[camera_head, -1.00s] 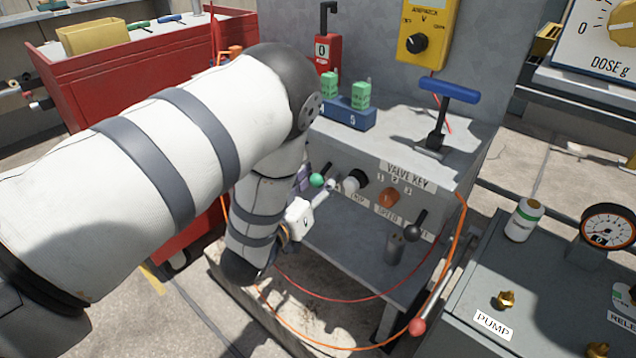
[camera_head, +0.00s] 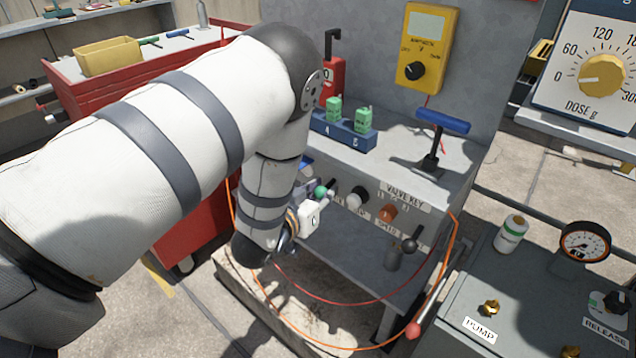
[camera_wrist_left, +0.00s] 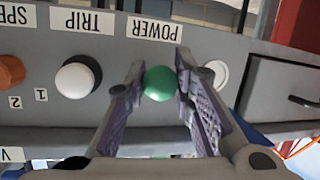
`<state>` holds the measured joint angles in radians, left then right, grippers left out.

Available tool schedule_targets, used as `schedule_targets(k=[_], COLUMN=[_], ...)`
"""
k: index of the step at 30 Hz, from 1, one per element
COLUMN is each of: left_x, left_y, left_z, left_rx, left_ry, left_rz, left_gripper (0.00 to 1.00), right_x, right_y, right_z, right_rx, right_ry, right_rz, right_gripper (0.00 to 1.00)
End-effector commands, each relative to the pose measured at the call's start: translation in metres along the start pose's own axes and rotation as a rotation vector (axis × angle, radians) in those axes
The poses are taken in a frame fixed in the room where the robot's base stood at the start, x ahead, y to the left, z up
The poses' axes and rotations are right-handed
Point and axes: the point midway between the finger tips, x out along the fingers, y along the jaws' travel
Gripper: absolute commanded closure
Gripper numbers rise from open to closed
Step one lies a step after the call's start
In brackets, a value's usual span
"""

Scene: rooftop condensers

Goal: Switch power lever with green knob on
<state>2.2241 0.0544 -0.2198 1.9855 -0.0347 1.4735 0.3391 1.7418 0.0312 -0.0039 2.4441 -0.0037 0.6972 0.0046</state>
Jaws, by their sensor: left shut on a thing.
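The green knob (camera_head: 320,192) is at the left end of the grey control panel's front, on the power lever. In the left wrist view the green knob (camera_wrist_left: 160,83) sits between the two purple-grey finger pads, beneath an upside-down POWER label (camera_wrist_left: 154,28). My left gripper (camera_wrist_left: 167,82) is shut on this knob. In the head view my left arm comes in from the left and its forearm hides part of the panel. The lever's shaft is mostly hidden behind the knob. My right gripper is in no view.
A white knob (camera_head: 355,197) and an orange knob (camera_head: 388,212) are beside it on the panel. A black-knobbed lever (camera_head: 408,244) is farther right. A blue T-handle (camera_head: 443,121) stands on top. An orange cable (camera_head: 440,262) loops in front.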

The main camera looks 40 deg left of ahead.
Motion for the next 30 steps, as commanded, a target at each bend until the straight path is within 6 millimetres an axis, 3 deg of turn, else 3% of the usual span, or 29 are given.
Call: schedule_targets(k=[1, 12, 30], left_x=[-0.003, -0.004, -0.004], left_y=[0.003, 0.004, 0.004], left_z=[-0.019, -0.026, -0.026], left_rx=[0.005, 0.067, 0.117], left_ry=[-0.023, -0.328, -0.575], left_rz=[-0.005, -0.065, -0.113], left_gripper=[1.00, 1.00, 1.00], right_x=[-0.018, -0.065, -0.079], right_y=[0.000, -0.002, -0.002], right_z=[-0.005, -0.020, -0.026], right_rx=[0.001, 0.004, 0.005], right_ry=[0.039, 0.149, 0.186], right_rz=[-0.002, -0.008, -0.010], right_gripper=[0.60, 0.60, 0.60])
